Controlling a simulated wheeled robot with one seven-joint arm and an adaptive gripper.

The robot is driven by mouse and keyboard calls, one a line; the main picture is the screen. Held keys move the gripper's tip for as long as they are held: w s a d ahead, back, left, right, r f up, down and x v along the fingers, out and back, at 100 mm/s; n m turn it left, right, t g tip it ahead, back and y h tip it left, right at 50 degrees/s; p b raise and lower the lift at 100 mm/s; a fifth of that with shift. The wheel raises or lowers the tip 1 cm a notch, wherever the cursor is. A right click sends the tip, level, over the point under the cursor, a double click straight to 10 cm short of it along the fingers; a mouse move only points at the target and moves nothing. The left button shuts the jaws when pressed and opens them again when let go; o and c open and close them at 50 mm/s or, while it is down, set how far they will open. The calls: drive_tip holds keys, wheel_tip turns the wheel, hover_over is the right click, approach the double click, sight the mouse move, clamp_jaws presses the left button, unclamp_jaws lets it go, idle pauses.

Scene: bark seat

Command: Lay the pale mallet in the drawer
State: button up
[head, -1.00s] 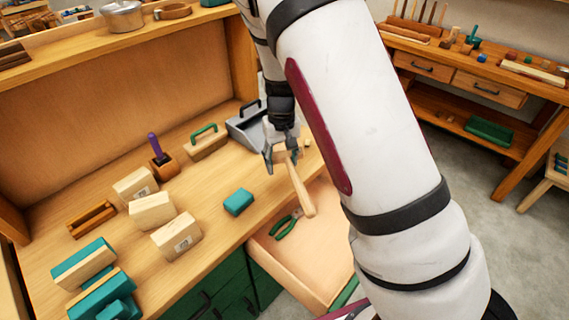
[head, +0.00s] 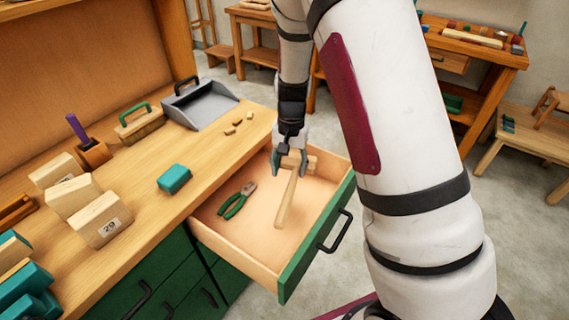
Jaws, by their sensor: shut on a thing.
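The pale mallet (head: 287,201) is in my gripper (head: 289,170), which is shut on it near the head. Its handle points down and toward the front of the view. The mallet is over the inside of the open drawer (head: 262,264), which has a green front and a black handle. Whether the mallet touches the drawer floor I cannot tell. Green-handled pliers (head: 236,201) lie in the drawer to the left of the mallet.
On the bench top (head: 140,170) are a teal block (head: 174,179), several pale blocks, a green-handled brush (head: 139,123) and a grey dustpan (head: 199,103). Small scraps lie near the dustpan. The drawer floor around the mallet is clear apart from the pliers.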

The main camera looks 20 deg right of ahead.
sight(291, 176)
drive_tip(key=f+m+b, duration=0.1)
drive_tip(key=f, duration=0.1)
drive_tip(key=w+f+m+b, duration=0.1)
drive_tip(key=f+b, duration=0.1)
drive_tip(key=d+f+m+b, duration=0.1)
drive_tip(key=shift+w+d+f+m+b, duration=0.1)
drive_tip(key=shift+w+f+m+b, duration=0.05)
drive_tip(key=shift+f+m+b, duration=0.25)
drive_tip(key=shift+f, duration=0.1)
drive_tip(key=shift+f+b, duration=2.15)
drive_tip(key=shift+f, duration=0.9)
drive_tip(key=shift+f, duration=0.25)
drive_tip(key=o, duration=1.9)
drive_tip(key=shift+r, duration=0.1)
drive_tip(key=shift+r+p, duration=2.55)
drive_tip(key=shift+r, duration=0.9)
